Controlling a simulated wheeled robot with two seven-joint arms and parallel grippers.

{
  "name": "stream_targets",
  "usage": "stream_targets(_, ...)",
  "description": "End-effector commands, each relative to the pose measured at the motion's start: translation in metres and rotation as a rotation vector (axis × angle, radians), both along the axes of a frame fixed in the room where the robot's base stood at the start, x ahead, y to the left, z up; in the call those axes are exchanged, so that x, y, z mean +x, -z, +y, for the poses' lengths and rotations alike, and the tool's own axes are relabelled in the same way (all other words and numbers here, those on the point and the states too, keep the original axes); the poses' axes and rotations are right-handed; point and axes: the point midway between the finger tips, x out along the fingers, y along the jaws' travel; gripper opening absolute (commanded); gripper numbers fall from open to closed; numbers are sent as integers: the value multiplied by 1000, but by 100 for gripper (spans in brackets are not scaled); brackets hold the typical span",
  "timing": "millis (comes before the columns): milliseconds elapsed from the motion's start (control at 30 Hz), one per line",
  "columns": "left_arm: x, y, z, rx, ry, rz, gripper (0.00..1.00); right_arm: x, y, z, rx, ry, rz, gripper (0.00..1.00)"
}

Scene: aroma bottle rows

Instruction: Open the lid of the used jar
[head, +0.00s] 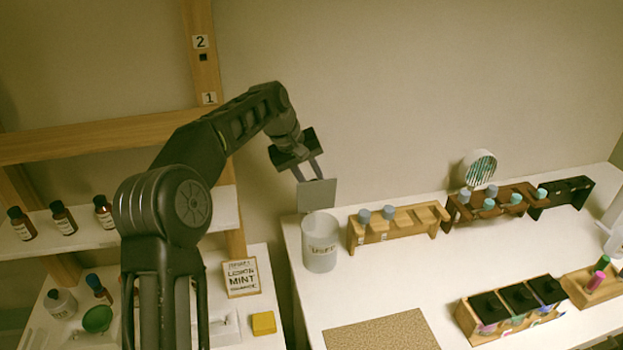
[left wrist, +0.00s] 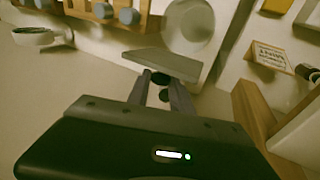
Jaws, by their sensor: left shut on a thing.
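The used jar (head: 320,252) is a whitish translucent cylinder with a dark label, standing at the left end of the white table. Its top is open, and in the left wrist view the round jar (left wrist: 190,27) shows beyond the lid. The flat grey square lid (head: 317,195) is tilted up above the jar's rim. My left gripper (head: 309,172) is shut on the lid from above. In the left wrist view the fingers (left wrist: 160,90) hold the lid (left wrist: 164,65) by a small dark knob. My right gripper does not show.
Wooden racks with capped bottles (head: 400,224) stand right of the jar along the wall. A cork mat (head: 383,332) lies in front. A box with black-lidded compartments (head: 508,305) is at the right. A wooden shelf post (head: 203,60) rises at the left, near my arm.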

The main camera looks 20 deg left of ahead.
Motion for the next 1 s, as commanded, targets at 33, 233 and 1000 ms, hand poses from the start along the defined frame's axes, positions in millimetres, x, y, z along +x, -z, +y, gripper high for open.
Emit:
stream_targets(33, -1, 1, -1, 0, 2, 4, 0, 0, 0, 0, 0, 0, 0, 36)
stream_targets(233, -1, 1, -1, 0, 2, 3, 34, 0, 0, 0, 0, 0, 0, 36)
stream_targets(1000, -13, -38, 10, 1, 0, -3, 46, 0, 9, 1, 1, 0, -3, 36)
